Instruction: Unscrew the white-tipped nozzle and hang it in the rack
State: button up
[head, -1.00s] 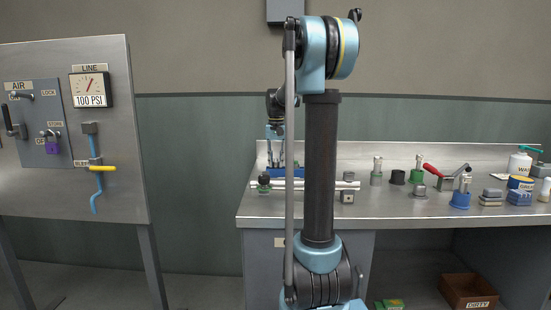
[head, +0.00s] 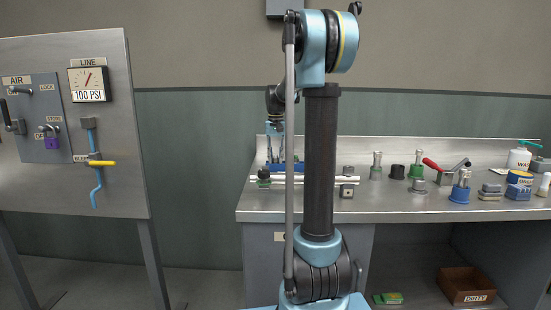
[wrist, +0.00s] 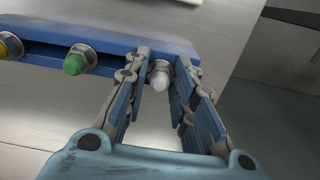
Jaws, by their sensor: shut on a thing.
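The white-tipped nozzle (wrist: 159,77) is at the right part of a blue bar (wrist: 125,38) in the wrist view, its pale tip pointing toward the camera. My gripper (wrist: 165,72) is shut on it, with one finger on each side. A green-tipped nozzle (wrist: 76,62) and a yellow-tipped nozzle (wrist: 9,46) sit in the same bar to the left. In the head view my gripper (head: 275,150) is at the back left of the bench by a blue part, partly behind my arm. Whether the nozzle's thread is engaged is hidden.
Two pale rods (head: 272,181) lie across the bench's left end. The steel bench (head: 400,208) holds several small fittings, a red-handled clamp (head: 437,168), tins and a bottle to the right. A DIRTY box (head: 466,284) stands below. An air panel (head: 75,140) stands left.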

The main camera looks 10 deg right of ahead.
jog(key=o, duration=0.9)
jog(key=shift+r, duration=0.1)
notch_tip(320, 180, up, 12)
jog(key=shift+f, duration=0.2)
